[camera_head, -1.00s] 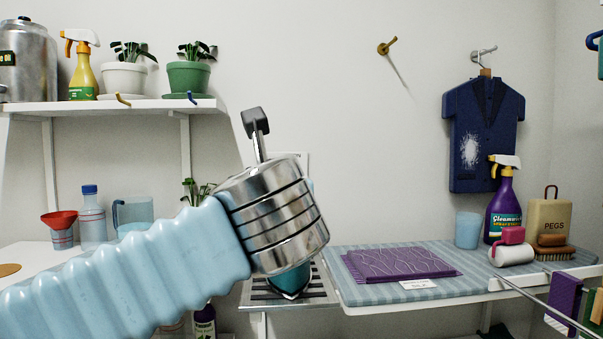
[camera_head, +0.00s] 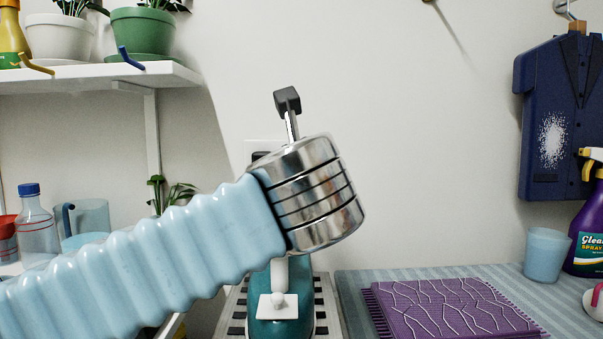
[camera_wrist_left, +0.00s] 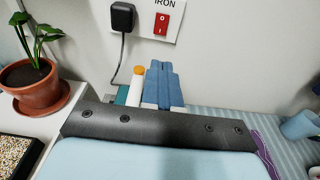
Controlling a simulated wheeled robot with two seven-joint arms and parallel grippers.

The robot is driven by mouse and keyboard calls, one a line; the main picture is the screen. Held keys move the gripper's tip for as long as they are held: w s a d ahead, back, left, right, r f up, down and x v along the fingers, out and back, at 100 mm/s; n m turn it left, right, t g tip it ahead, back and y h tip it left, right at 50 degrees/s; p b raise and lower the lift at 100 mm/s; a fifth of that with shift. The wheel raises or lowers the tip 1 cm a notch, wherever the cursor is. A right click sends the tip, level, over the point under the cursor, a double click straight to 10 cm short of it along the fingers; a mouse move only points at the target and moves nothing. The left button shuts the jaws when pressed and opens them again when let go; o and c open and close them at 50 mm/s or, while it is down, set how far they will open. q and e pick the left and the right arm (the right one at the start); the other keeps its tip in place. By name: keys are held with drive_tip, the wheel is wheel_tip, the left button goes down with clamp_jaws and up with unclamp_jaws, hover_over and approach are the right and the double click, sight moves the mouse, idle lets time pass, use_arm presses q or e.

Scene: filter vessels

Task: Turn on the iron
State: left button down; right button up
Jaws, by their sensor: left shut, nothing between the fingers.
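The wall panel marked IRON (camera_wrist_left: 185,8) is at the top of the left wrist view, with a red rocker switch (camera_wrist_left: 162,23) and a black plug and cord (camera_wrist_left: 122,15) to its left. My left gripper's light-blue fingers (camera_wrist_left: 163,70) are shut and empty, below the switch in that picture and apart from it. In the head view my arm hides the fingers and most of the panel. The teal iron (camera_head: 275,328) sits below my arm on a slatted rest; its upper part is hidden. My right gripper is not in view.
A striped ironing board (camera_head: 352,285) with a folded purple cloth (camera_head: 450,308) lies right of the iron. A potted plant (camera_wrist_left: 35,85) stands left of my gripper. A shelf (camera_head: 100,75) with pots is at upper left.

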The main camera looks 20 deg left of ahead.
use_arm(q)
drive_tip(key=p+x, duration=0.2)
drive_tip(key=x, duration=1.2)
drive_tip(key=shift+f, duration=0.15)
